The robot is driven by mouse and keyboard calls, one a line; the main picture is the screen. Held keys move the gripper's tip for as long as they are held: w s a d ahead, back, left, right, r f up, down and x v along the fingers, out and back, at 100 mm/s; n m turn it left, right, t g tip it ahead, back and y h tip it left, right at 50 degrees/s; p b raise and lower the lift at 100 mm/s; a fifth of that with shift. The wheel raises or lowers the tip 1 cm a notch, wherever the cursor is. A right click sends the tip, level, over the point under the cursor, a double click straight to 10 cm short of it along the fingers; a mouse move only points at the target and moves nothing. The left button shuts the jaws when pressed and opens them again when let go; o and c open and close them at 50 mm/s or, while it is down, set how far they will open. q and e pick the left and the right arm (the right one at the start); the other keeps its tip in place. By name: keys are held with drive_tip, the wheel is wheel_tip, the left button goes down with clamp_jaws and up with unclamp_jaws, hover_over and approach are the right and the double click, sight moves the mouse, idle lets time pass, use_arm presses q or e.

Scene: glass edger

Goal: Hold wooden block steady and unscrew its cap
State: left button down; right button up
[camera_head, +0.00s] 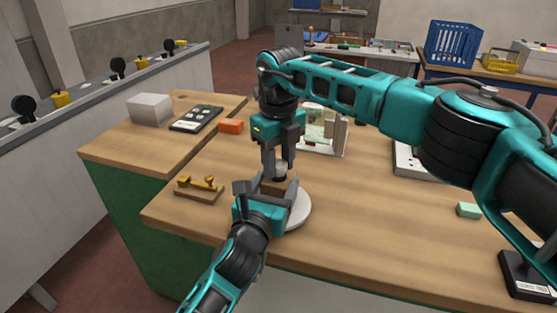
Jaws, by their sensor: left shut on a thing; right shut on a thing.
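The wooden block (275,187) is a small brown piece above a white round plate (299,208), mostly hidden by my grippers. My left gripper (266,189) comes up from below and is shut on the block, one finger on each side. My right gripper (279,166) points straight down from above and is shut on the dark cap (280,176) on top of the block. The cap is small and largely covered by the fingers. I cannot tell whether the cap is apart from the block.
A wooden holder with brass pieces (199,186) lies to the left. An orange block (231,126), a dark panel (197,118) and a grey box (149,109) are farther back. A picture stand (324,130) is behind my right gripper. A green block (469,210) lies right; the table between is clear.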

sight(279, 163)
drive_tip(key=n, duration=0.5)
drive_tip(key=shift+n, duration=0.4)
drive_tip(key=n, duration=0.5)
drive_tip(key=shift+r, duration=0.15)
drive_tip(key=shift+r, duration=0.95)
drive_tip(key=shift+r, duration=0.1)
drive_tip(key=shift+r, duration=1.95)
use_arm(q)
unclamp_jaws()
